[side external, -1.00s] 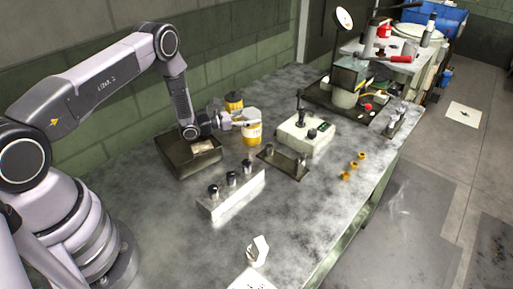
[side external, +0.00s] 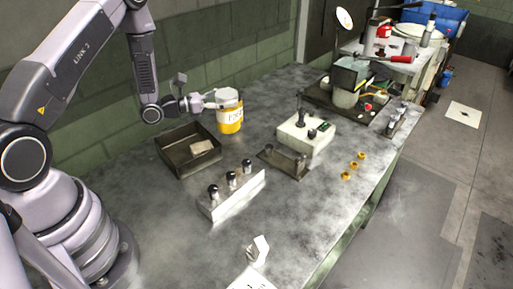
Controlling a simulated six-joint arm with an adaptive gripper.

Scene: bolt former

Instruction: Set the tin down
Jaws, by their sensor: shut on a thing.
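A yellow tin with a white label (side external: 231,121) is in my gripper (side external: 224,99), towards the back of the bench near the wall. My gripper is shut around the tin's upper part and hides its top. The tin looks upright. I cannot tell whether its bottom is clear of the metal bench (side external: 205,225). A second yellow tin does not show now; the held tin and gripper cover where it stood.
An open dark tray (side external: 172,158) with a pale block inside lies left of the tin. A pale box with a knob (side external: 305,135), a dark plate with posts (side external: 283,162) and a block with black-topped pins (side external: 232,195) stand nearer. Brass pieces (side external: 353,167) lie right.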

